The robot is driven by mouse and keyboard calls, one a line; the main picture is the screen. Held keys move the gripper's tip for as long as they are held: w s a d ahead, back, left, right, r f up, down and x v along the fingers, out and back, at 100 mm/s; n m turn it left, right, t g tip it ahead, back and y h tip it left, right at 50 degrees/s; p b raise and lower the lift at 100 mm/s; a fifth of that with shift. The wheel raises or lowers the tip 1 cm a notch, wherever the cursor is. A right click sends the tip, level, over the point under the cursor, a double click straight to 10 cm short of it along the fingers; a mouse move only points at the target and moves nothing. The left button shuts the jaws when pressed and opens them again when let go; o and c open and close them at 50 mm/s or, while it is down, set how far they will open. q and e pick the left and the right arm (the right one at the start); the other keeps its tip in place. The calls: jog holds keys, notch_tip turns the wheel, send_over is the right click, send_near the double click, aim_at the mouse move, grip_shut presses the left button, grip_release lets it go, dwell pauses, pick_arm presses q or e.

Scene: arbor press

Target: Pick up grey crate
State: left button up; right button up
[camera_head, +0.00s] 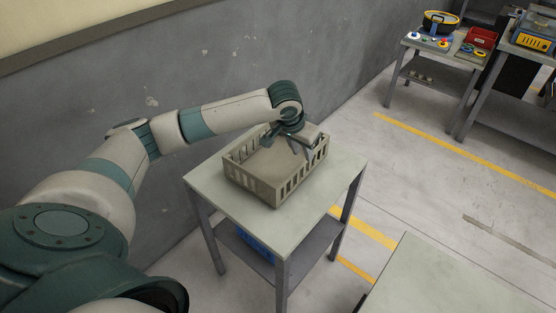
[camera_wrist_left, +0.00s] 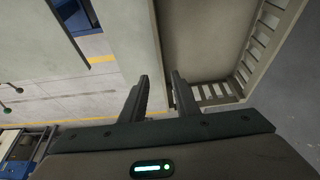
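The grey crate (camera_head: 262,184) is an open, slotted box standing on a small table (camera_head: 225,195) in the head view. It looks empty. My left gripper (camera_head: 301,152) reaches over its far right part from above. In the left wrist view, the fingers of my left gripper (camera_wrist_left: 159,77) are apart, with the crate's side wall running between them. A gap shows beside the wall, so the fingers do not look closed on it. The crate's floor (camera_wrist_left: 205,35) and slotted wall (camera_wrist_left: 262,40) show to the right there. My right gripper is out of view.
A grey wall (camera_head: 150,90) stands behind the table. A blue bin (camera_head: 256,243) sits on the table's lower shelf. Another table (camera_head: 455,280) is at the lower right. A far bench holds a red bin (camera_head: 481,38). Open floor lies between.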

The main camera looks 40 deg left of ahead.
aim_at(305, 160)
pick_arm(q)
jog(key=shift+p+x, duration=0.65)
jog(key=shift+x, duration=2.55)
jog(key=shift+w+f+p, duration=0.15)
jog(key=shift+f+p, duration=0.25)
jog(key=shift+p, duration=0.05)
jog(key=p+x, duration=0.1)
jog(key=x, duration=0.1)
jog(key=shift+w+a+f, duration=0.1)
jog(key=shift+w+f, duration=0.05)
jog(key=shift+f, duration=0.25)
jog(key=shift+w+f, duration=0.25)
jog(key=shift+f, duration=0.45)
jog(key=shift+r, duration=0.1)
grip_shut()
